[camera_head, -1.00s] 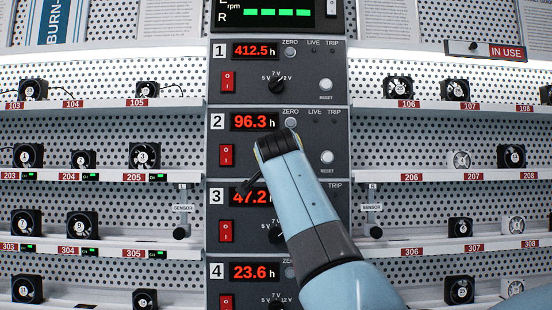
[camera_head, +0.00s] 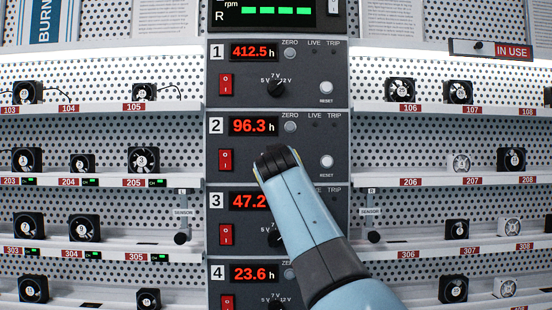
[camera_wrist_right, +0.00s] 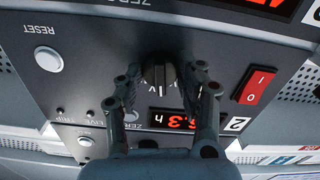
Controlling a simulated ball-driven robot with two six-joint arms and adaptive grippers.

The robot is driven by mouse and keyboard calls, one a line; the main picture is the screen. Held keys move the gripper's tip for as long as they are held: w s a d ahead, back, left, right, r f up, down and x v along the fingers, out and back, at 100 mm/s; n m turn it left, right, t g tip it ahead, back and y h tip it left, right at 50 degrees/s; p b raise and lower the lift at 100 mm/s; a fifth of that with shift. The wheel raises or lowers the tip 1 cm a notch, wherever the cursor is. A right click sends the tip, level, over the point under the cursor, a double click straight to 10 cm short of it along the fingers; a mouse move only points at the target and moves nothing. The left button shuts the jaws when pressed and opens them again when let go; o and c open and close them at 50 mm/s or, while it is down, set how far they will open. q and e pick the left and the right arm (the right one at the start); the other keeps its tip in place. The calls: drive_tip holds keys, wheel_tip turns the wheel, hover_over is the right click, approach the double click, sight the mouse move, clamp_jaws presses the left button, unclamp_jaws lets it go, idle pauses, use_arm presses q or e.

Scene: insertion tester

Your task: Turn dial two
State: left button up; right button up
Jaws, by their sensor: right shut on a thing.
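Panel two (camera_head: 325,127) is the second grey unit from the top, with a red readout (camera_head: 254,126) of 96.3 h. Its dial is hidden in the head view behind my right gripper (camera_head: 268,163), whose arm comes in from the lower right. In the right wrist view, which is upside down, the black dial two (camera_wrist_right: 157,72) stands between the fingers of my right gripper (camera_wrist_right: 165,80), shut on it. A pale line on the dial points roughly toward the readout side; the voltage it marks is hard to read. My left gripper is out of view.
A red rocker switch (camera_head: 225,160) is left of dial two and a white reset button (camera_head: 327,161) right of it. Dial one (camera_head: 277,87) is above; dial three (camera_head: 274,236) is partly covered by my arm. Shelves with small fans flank the panels.

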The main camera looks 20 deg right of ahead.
sight(275, 125)
drive_tip(key=shift+n+p, duration=2.45)
drive_tip(key=shift+n, duration=1.45)
drive_tip(key=shift+f, duration=0.1)
drive_tip(key=o, duration=1.1)
drive_tip(key=shift+a, duration=0.1)
drive_tip(key=shift+o, duration=0.2)
drive_tip(key=shift+r, duration=0.2)
drive_tip(key=r, duration=0.9)
drive_tip(key=shift+s+d+r, duration=0.1)
drive_tip(key=shift+d+r, duration=0.1)
drive_tip(key=shift+r, duration=0.2)
drive_tip(key=shift+a, duration=0.15)
drive_tip(key=shift+c, duration=0.2)
